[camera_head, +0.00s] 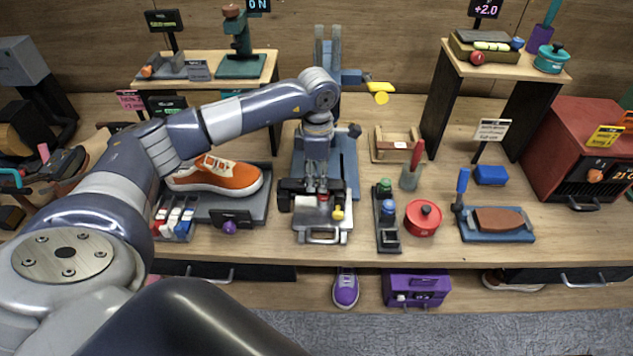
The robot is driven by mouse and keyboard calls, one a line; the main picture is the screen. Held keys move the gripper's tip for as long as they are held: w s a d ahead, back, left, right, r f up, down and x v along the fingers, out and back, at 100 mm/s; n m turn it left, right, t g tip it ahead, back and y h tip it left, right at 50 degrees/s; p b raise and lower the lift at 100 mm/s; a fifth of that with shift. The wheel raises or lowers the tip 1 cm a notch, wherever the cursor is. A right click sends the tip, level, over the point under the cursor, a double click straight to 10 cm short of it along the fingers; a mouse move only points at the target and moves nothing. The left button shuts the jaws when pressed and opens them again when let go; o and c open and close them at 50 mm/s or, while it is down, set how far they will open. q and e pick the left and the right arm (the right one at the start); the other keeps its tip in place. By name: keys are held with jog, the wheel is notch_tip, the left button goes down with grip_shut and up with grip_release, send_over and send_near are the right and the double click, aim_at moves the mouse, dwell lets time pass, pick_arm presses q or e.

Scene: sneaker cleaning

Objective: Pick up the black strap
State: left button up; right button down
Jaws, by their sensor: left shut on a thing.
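My left arm reaches in from the left and bends down at the middle of the bench. My left gripper (318,196) points down over the silver plate (322,220) of a blue bench device. It is shut on a dark piece, which looks like the black strap (291,187). The fingers and arm hide much of this piece, so its full shape and whether it touches the plate cannot be told. My right gripper is not in view.
An orange sneaker (222,175) lies on a grey tray to the left. A black stand with green and blue knobs (388,222), a red pot (423,218) and a blue board with a brown piece (497,222) stand to the right. A red oven (580,155) is far right.

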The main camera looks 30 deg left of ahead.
pick_arm(q)
jog(key=shift+s+d+r+b, duration=0.15)
jog(key=shift+s+r+b, duration=0.15)
jog(key=shift+r, duration=0.15)
jog(key=shift+s+d+r+b, duration=0.15)
jog(key=shift+r+b, duration=0.15)
jog(key=shift+r, duration=0.1)
jog(key=s+d+m+b, duration=0.4)
jog(key=s+d+m, duration=0.8)
jog(key=m, duration=1.2)
jog(key=shift+s+r, duration=0.3)
jog(key=shift+s, duration=0.9)
jog(key=shift+d, duration=0.1)
